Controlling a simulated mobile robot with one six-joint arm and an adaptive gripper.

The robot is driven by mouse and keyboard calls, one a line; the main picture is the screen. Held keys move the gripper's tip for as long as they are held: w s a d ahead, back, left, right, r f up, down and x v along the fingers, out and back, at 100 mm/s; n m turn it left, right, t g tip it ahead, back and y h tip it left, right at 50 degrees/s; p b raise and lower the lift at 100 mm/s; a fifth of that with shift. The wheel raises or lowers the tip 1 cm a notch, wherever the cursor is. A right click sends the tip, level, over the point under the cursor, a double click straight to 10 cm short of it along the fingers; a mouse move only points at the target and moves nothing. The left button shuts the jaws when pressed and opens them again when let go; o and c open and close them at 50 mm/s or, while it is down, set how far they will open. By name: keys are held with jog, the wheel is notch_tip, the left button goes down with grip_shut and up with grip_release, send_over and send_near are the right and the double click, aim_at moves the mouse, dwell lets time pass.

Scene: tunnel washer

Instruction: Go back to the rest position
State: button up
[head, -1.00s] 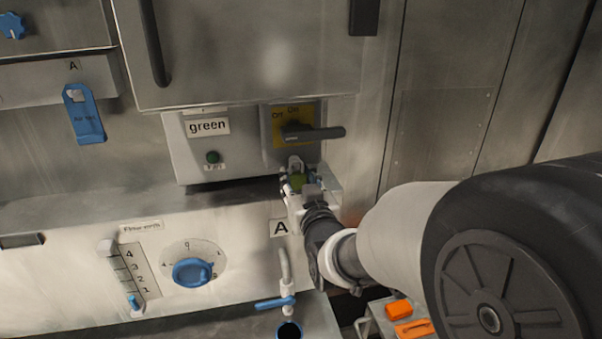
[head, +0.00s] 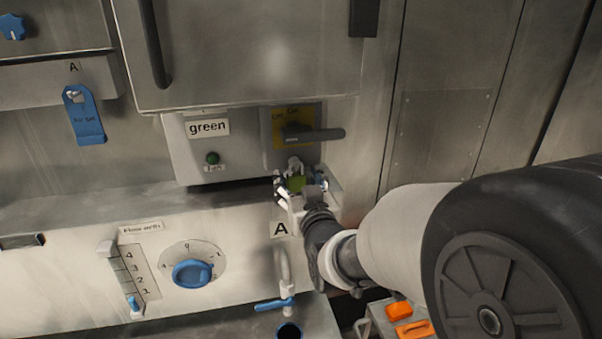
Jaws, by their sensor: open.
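My gripper (head: 298,180) is in the middle of the head view, just below the black rotary switch handle (head: 318,134) on its yellow plate. The gripper is open, with its fingers spread, and a green patch shows between them. I see nothing held in it. The switch handle lies horizontally, pointing right, and appears apart from the fingers. My arm reaches in from the right and hides part of the panel behind it.
Left of the switch is a box labelled "green" (head: 208,128) with a green button (head: 212,158). Below are a blue dial (head: 192,272), a level scale (head: 130,276) and a blue-handled tap (head: 275,303). Orange items (head: 400,310) lie at the lower right. A blue tag (head: 84,115) hangs left.

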jog(key=v, duration=0.7)
jog(key=s+d+f+m+g+h+b, duration=0.1)
jog(key=s+d+f+g+h+b, duration=0.15)
jog(key=s+d+f+b, duration=0.4)
jog(key=s+d+f+m+g+h+b, duration=0.1)
jog(key=s+d+f+g+b, duration=0.35)
jog(key=f+b, duration=0.4)
jog(key=s+d+f+g+b, duration=0.2)
jog(key=s+f, duration=0.4)
jog(key=s, duration=0.3)
jog(key=s+d+f+m+g+h+b, duration=0.1)
jog(key=s+d+f+g+b, duration=0.1)
jog(key=s+f, duration=0.5)
jog(key=shift+s+g+b, duration=0.6)
jog(key=shift+s+b, duration=0.3)
jog(key=shift+b, duration=0.05)
jog(key=shift+d, duration=0.1)
